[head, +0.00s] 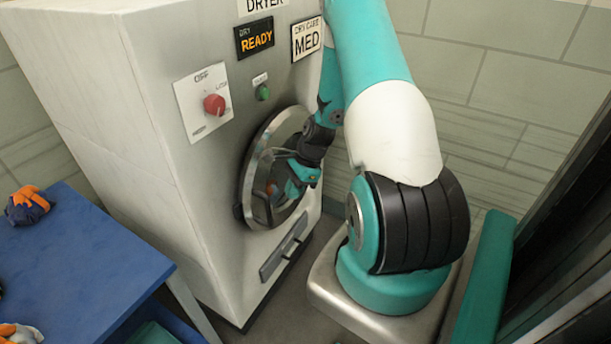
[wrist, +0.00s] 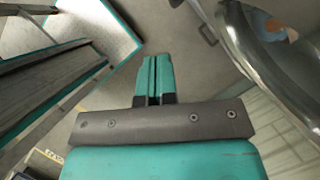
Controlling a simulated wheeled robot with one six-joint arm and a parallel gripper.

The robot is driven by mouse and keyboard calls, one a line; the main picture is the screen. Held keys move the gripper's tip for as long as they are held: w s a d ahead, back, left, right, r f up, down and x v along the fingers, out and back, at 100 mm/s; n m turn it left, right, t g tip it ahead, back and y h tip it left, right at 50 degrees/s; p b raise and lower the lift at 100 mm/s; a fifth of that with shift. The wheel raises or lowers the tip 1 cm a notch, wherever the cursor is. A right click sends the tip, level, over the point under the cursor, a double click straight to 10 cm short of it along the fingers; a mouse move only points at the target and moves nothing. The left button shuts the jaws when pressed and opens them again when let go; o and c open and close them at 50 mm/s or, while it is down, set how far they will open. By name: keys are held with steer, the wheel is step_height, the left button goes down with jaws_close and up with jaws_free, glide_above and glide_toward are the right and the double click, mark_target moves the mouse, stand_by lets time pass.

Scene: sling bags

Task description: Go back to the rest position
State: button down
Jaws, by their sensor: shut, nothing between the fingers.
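My gripper (head: 303,172) is in front of the round door of the dryer (head: 277,168), close to the door's right part in the head view. In the wrist view my gripper (wrist: 154,75) has its two teal fingers together with nothing between them. The dryer door has a metal ring and a dark glass, and it looks closed. The ring also shows in the wrist view (wrist: 240,40), to the right of the fingers. Something orange and light shows behind the glass (wrist: 270,27). I cannot tell whether the fingers touch the door.
A blue table (head: 75,265) stands at the left with an orange and dark blue bag (head: 28,205) on it and another orange and white item (head: 18,333) at its front. The dryer's panel has a red knob (head: 214,104), a green button (head: 263,92) and a sign reading READY (head: 254,40).

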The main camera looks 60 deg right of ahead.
steer(key=a+v, duration=0.1)
steer(key=v, duration=0.8)
steer(key=shift+s+r+b, duration=0.3)
steer(key=shift+s+b, duration=0.1)
steer(key=shift+b, duration=0.05)
